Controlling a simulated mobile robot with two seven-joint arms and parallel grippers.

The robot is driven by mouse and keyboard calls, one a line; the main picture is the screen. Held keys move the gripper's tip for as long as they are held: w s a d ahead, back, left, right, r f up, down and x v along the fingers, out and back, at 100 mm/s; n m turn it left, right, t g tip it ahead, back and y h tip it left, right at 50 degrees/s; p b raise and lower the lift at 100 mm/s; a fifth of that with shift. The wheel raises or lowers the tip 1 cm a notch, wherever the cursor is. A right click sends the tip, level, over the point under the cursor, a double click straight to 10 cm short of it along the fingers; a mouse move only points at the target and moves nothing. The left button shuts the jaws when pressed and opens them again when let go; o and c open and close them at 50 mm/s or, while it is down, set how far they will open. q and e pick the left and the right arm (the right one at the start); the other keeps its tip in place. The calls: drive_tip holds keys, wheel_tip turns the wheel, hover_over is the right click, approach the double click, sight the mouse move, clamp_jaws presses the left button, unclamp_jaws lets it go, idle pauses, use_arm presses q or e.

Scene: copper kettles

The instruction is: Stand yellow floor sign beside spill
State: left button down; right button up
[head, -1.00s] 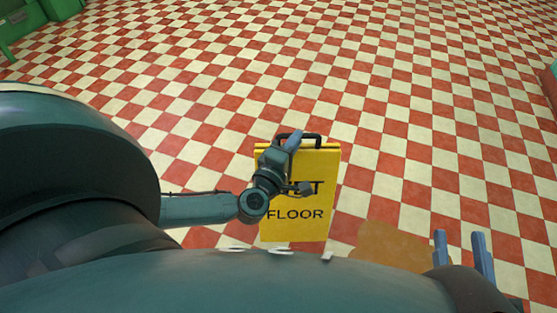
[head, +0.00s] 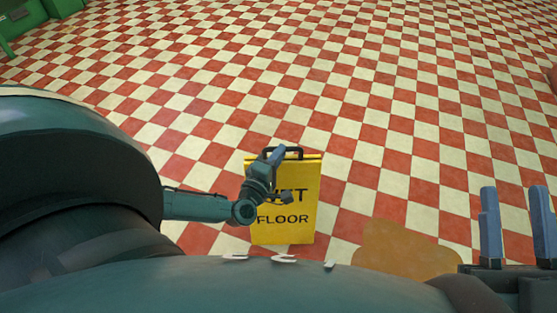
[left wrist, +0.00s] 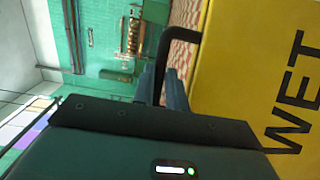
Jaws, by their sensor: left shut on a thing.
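The yellow floor sign (head: 285,232), lettered "WET FLOOR", stands upright and folded in the head view, left of the spill. My left gripper (head: 274,154) is shut on its black handle (head: 295,153). In the left wrist view the handle (left wrist: 165,50) runs to the gripper fingers (left wrist: 174,90), and the yellow panel (left wrist: 250,80) fills the right side. I cannot tell whether the sign's bottom edge touches the floor. The brown spill (head: 400,249) lies on the tiles, its near part hidden by my body. My right gripper (head: 516,225) is open and empty, right of the spill.
The red and cream checkered floor (head: 330,80) is clear beyond the sign. Green furniture (head: 35,18) stands at the far left corner. A reddish object (head: 552,80) shows at the right edge. Copper-coloured equipment (left wrist: 133,35) stands by a green wall in the left wrist view.

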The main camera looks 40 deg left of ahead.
use_arm(q)
drive_tip(key=shift+w+f, duration=0.1)
drive_tip(key=shift+f, duration=0.45)
use_arm(e)
drive_tip(key=shift+d+r+n+y, duration=0.1)
drive_tip(key=shift+r+n+y, duration=0.4)
drive_tip(key=shift+r+n, duration=0.2)
use_arm(q)
drive_tip(key=shift+f, duration=0.2)
drive_tip(key=c, duration=1.4)
unclamp_jaws()
drive_tip(key=shift+f, duration=0.1)
use_arm(e)
drive_tip(key=shift+y, duration=0.3)
drive_tip(key=shift+r, duration=0.1)
